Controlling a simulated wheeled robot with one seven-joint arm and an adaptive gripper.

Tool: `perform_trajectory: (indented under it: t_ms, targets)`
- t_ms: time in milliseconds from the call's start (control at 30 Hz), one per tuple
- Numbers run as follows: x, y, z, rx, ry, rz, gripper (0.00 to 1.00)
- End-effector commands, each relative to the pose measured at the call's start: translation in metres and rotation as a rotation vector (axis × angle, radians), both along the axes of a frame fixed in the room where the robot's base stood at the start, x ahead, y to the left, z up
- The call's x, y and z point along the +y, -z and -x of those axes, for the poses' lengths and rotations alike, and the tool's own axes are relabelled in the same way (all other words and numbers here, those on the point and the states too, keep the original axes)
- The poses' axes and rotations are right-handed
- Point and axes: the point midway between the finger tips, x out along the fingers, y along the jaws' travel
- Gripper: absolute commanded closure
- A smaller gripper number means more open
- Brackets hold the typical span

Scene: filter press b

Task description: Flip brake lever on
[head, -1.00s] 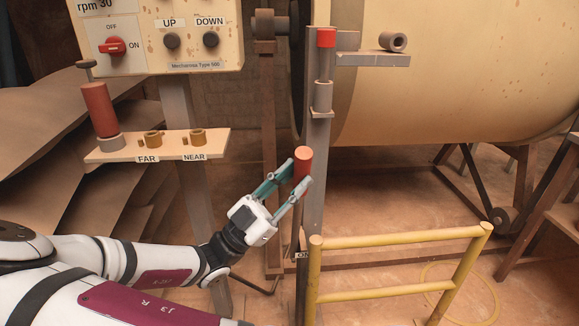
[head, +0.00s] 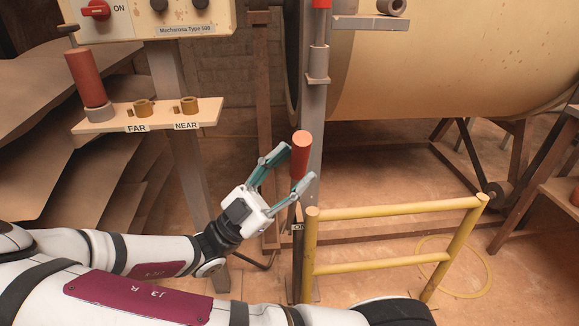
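The brake lever's red cylindrical handle (head: 301,154) stands in front of a grey upright post (head: 312,125), near the middle of the head view. A partly hidden label (head: 298,227) shows low beside the lever; its text is hard to read. My gripper (head: 299,162) reaches in from the lower left. Its two teal-grey fingers are apart, with the handle's lower part between or just past the fingertips. A gap shows between the handle and the fingers; contact is not clear.
A yellow rail (head: 400,208) stands just right of the lever. A shelf (head: 205,117) marked FAR and NEAR holds a red-handled part (head: 86,79) on the left. A control panel (head: 205,20) hangs above it. A large drum (head: 440,70) fills the upper right.

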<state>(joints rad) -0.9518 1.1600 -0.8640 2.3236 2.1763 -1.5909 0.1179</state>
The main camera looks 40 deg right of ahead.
Motion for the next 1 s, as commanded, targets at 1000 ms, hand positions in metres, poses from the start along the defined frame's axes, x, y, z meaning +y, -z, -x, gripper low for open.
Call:
perform_trajectory:
  t_ms: [1000]
  targets:
    - [0.084, 0.076, -0.028, 0.0, -0.002, 0.0, 0.54]
